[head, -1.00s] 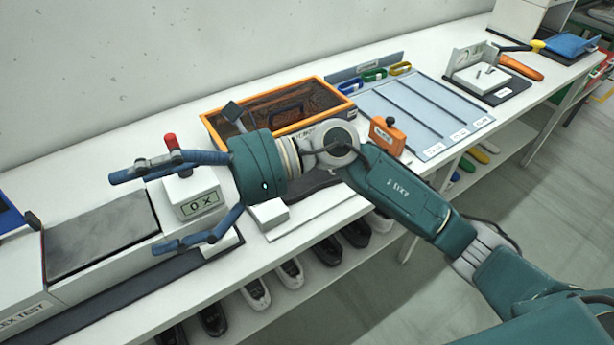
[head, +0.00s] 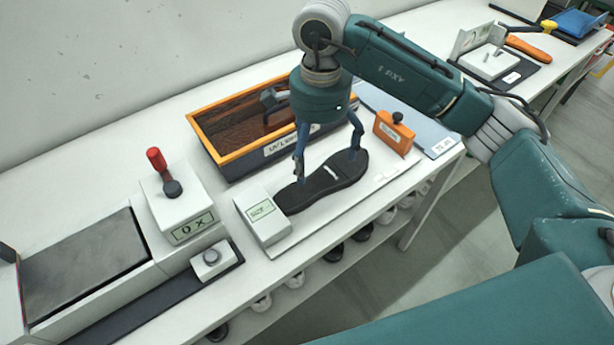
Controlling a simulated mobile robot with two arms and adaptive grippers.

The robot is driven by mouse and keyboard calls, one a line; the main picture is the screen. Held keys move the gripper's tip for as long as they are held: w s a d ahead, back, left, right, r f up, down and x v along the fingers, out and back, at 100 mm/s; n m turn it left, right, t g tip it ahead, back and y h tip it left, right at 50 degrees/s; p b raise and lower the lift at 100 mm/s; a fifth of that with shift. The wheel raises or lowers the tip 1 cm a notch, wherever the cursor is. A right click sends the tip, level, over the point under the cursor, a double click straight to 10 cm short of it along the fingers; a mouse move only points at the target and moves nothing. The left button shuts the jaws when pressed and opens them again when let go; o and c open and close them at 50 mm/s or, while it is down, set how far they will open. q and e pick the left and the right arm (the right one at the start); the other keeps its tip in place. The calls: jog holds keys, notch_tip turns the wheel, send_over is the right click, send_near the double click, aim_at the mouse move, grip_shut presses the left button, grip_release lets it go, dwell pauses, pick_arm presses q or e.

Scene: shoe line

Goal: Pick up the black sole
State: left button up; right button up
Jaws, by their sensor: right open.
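The black sole (head: 318,187) lies flat on a white board on the bench, with a small white mark near its middle. My right gripper (head: 326,170) points down over the sole. Its two blue fingers are spread apart, one tip near the sole's back left edge and the other near its right end. I cannot tell whether the fingertips touch the sole. No sole is held between the fingers. My left gripper is not in view.
A white labelled block (head: 262,217) stands at the sole's left end. An orange-rimmed bin (head: 205,137) is behind, and an orange block (head: 393,133) stands to the right. A white box with a red-topped lever (head: 178,208) is at left. Shoes sit on the shelf below.

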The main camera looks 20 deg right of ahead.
aim_at(316, 190)
jog(key=shift+s+f+p, duration=0.15)
jog(key=shift+s+f, duration=0.25)
jog(key=shift+f, duration=0.2)
jog(key=shift+s+f+p, duration=0.15)
jog(key=shift+s+f, duration=0.2)
jog(key=shift+f, duration=0.2)
notch_tip(316, 190, down, 2)
jog(key=shift+w+a+f+p, duration=0.15)
jog(key=shift+p, duration=0.15)
jog(key=shift+a+f+p, duration=0.2)
jog(key=shift+f+p, duration=0.65)
jog(key=shift+f, duration=0.3)
notch_tip(316, 190, down, 2)
jog(key=shift+f, duration=0.25)
jog(key=c, duration=0.3)
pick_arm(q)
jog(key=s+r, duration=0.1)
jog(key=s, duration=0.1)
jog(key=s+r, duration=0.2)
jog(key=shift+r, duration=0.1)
pick_arm(e)
jog(key=shift+r, duration=0.1)
jog(key=c, duration=1.2)
